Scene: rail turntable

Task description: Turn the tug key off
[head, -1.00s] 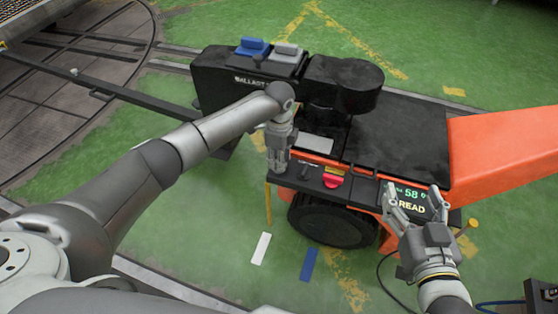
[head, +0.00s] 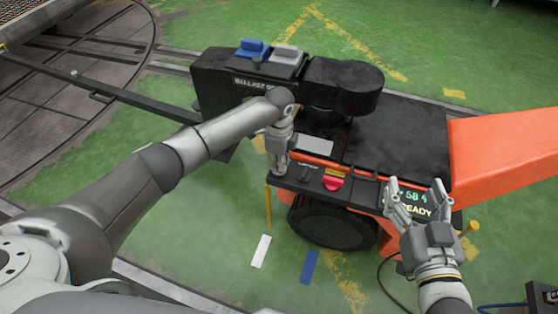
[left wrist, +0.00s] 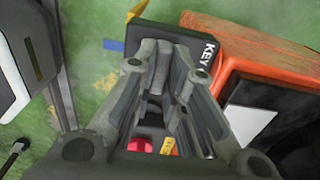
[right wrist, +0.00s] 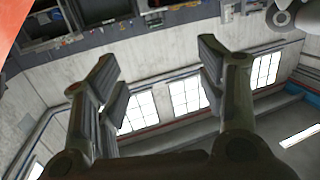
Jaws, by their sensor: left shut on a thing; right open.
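The tug, an orange and black machine (head: 400,135), stands with its narrow black control panel (head: 310,188) facing me. A "KEY" label shows at the panel's end in the left wrist view (left wrist: 209,55). My left gripper (head: 278,172) points down at the panel's left end. Its fingers are shut on the tug key, which they hide in both views. A red button (head: 333,182) sits to the right of the left gripper and also shows in the left wrist view (left wrist: 140,146). My right gripper (head: 418,192) is open and empty in front of the lit display (head: 418,211), which reads "READY".
A black ballast box (head: 220,92) with blue and grey blocks (head: 252,47) on top stands behind my left gripper. A black wheel (head: 330,226) is below the panel. A dark cable (head: 388,280) lies near my right arm. Open green floor (head: 200,250) surrounds the tug.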

